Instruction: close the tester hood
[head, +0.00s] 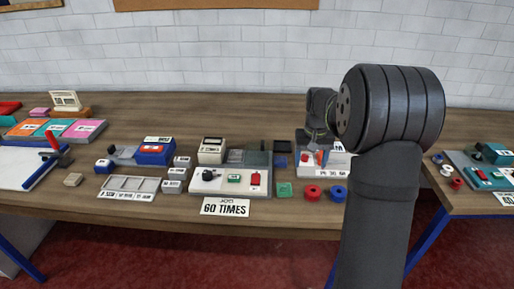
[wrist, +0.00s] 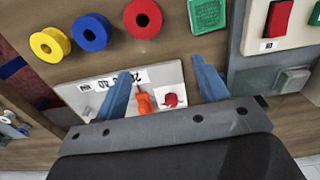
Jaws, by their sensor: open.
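The tester (head: 230,190) is a pale box at the table's middle, with a black knob, a green display and a red switch on its front. A grey-green see-through part (head: 258,158), which looks like the hood, stands at its back right; its exact angle is hard to tell. In the wrist view the tester's pale edge (wrist: 250,35) is at the right, with a clear greenish block (wrist: 290,80) below the red switch. My gripper (wrist: 160,66) is open and empty, with blue fingers, over the tool board beside the tester.
The tool board (wrist: 75,95) holds an orange-handled tool (wrist: 144,102) and a red round part (wrist: 170,99). Red (wrist: 142,18), blue (wrist: 91,31) and yellow (wrist: 49,43) spools and a green pad (wrist: 207,14) lie near it. A meter box (head: 211,150) stands at the tester's back left.

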